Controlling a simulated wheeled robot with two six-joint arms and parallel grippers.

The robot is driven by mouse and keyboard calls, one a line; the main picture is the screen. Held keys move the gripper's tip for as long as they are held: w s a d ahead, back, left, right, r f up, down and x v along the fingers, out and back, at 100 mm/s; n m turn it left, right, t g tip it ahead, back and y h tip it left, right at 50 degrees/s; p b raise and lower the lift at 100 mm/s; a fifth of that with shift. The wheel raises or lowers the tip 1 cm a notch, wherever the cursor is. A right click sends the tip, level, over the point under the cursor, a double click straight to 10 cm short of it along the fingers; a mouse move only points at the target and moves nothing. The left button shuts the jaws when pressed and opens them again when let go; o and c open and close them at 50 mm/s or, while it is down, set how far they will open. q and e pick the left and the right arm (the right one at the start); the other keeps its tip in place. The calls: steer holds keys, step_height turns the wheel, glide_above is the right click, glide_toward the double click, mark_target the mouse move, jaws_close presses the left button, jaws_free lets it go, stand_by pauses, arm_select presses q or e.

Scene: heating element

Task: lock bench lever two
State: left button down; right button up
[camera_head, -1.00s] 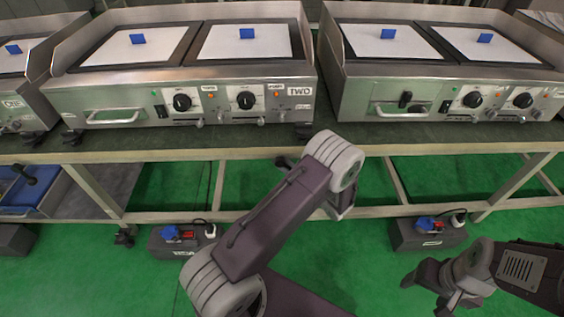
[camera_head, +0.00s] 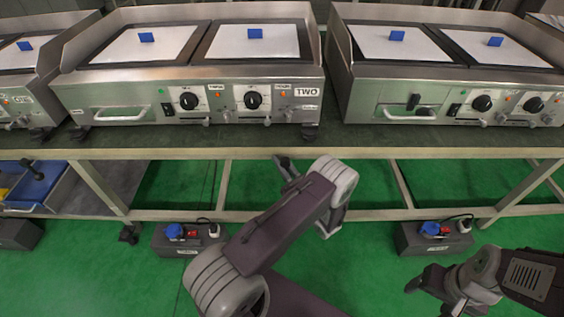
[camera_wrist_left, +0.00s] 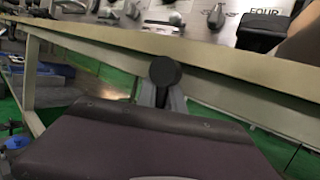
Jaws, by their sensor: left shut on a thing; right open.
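A dark round knob (camera_wrist_left: 165,71), apparently the end of a bench lever, shows in the left wrist view just under the bench's front edge. My left gripper (camera_wrist_left: 162,97) is shut on it, with the grey fingers on both sides of its stem. In the head view its dark fingers (camera_head: 288,167) show small below the bench front, left of my wrist. The rest of the lever is hidden. The griddle labelled TWO (camera_head: 307,92) stands on the bench above. My right gripper (camera_head: 432,292) is open and empty over the green floor at the lower right.
The bench's pale front rail (camera_head: 200,153) runs across the view. Another griddle (camera_head: 440,80) stands to the right. Dark boxes with blue and red plugs (camera_head: 185,238) (camera_head: 435,238) sit on the floor beneath. A blue tray (camera_head: 35,190) lies at the left. The green floor between is free.

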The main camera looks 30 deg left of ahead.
arm_select(q)
steer(key=shift+t, duration=0.3)
steer(key=c, duration=1.7)
jaws_free()
steer(key=p+v, duration=0.2)
steer(key=v, duration=0.7)
